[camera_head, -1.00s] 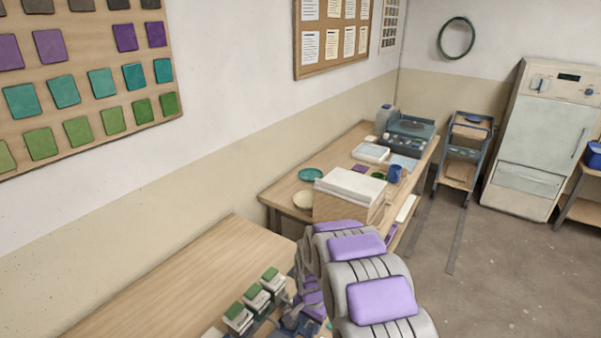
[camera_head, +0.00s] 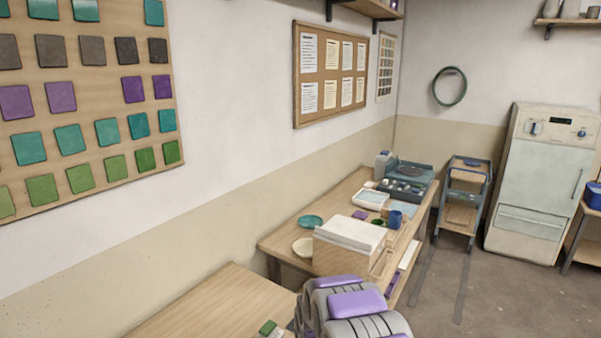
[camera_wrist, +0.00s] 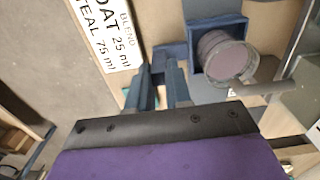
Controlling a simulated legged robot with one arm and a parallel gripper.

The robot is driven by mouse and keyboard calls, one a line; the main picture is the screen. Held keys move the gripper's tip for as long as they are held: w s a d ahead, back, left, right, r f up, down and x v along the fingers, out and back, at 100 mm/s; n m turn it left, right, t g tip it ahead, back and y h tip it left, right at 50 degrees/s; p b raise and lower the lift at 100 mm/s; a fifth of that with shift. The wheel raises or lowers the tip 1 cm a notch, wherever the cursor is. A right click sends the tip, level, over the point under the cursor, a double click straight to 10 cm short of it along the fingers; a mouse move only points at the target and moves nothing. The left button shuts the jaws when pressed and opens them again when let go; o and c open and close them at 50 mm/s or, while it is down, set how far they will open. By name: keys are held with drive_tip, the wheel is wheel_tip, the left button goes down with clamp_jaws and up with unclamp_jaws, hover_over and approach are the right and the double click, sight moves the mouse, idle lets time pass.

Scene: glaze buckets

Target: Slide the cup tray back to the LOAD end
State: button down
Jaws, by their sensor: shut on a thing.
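In the wrist view, my gripper (camera_wrist: 161,88) is shut on the handle (camera_wrist: 166,54) of the blue cup tray (camera_wrist: 215,22). The tray is a square dark blue holder joined to that handle. A round clear cup (camera_wrist: 222,56) with a dull mauve-grey inside stands in it, to the right of the fingers. The fingers partly hide the handle. Neither the LOAD end nor the tray shows in the head view, where my gripper is also out of sight.
In the wrist view, a white sign (camera_wrist: 105,35) reading "BLEND", "OAT 25 ml" and "TEAL 75 ml" lies left of the tray. In the head view, a near wooden bench (camera_head: 215,308) and a far table (camera_head: 285,240) with boxes and tools line the wall. Floor (camera_head: 490,290) is open at right.

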drive_tip(key=shift+w+d+p, duration=0.25)
drive_tip(key=shift+w+d, duration=0.55)
drive_tip(key=shift+w, duration=0.45)
drive_tip(key=shift+w+d+p, duration=0.25)
drive_tip(key=shift+w+d, duration=0.55)
drive_tip(key=shift+w, duration=0.45)
drive_tip(key=shift+w+d+p, duration=0.25)
drive_tip(key=shift+w+d, duration=0.55)
drive_tip(key=shift+w, duration=0.45)
drive_tip(key=shift+r, duration=0.1)
drive_tip(key=c, duration=1.1)
unclamp_jaws()
drive_tip(key=shift+r+p, duration=1.05)
drive_tip(key=shift+r, duration=2.4)
drive_tip(key=shift+s, duration=0.1)
